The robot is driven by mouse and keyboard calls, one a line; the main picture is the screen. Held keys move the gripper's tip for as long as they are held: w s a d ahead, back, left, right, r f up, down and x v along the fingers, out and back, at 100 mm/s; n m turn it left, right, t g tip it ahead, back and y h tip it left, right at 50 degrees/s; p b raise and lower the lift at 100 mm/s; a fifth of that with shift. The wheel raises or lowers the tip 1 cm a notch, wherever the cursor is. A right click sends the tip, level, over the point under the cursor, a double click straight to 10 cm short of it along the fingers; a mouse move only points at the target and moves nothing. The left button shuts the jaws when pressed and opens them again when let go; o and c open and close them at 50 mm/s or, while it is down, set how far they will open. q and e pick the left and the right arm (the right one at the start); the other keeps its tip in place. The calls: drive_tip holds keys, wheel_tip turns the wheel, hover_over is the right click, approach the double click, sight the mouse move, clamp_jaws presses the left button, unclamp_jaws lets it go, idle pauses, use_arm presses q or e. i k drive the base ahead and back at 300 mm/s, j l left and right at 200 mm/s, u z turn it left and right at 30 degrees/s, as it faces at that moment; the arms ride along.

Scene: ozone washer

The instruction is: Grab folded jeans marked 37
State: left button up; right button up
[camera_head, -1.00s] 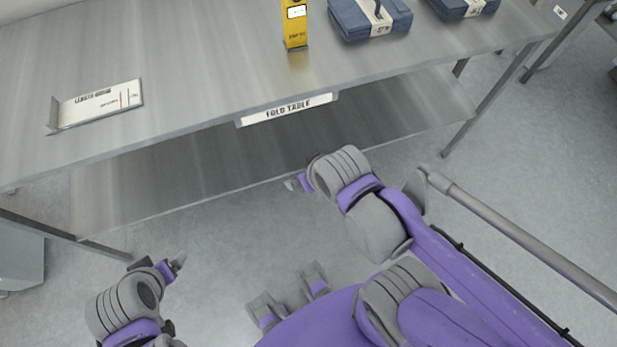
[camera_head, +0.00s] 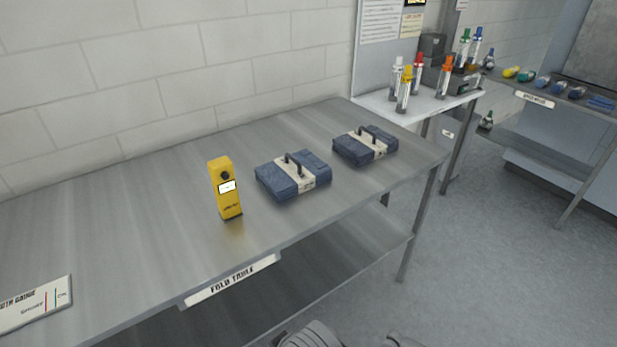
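Two folded jeans bundles lie on the metal fold table (camera_head: 130,240) in the head view. Both are dark blue with a pale band and a dark handle-like loop on top. The nearer bundle (camera_head: 275,181) lies right of the yellow device. The farther bundle (camera_head: 350,150) lies near the table's right end. The markings on their bands are too small to read, so I cannot tell which is 37. Neither of my grippers is in view; only a grey part of my arm shows at the bottom edge.
A yellow handheld device (camera_head: 224,188) stands upright left of the jeans. A white gauge card (camera_head: 38,306) lies at the table's front left. A side table (camera_head: 395,108) with several colored-cap bottles stands behind right. Floor (camera_head: 470,260) at right is clear.

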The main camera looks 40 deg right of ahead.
sight(287, 176)
drive_tip(key=z, duration=1.4)
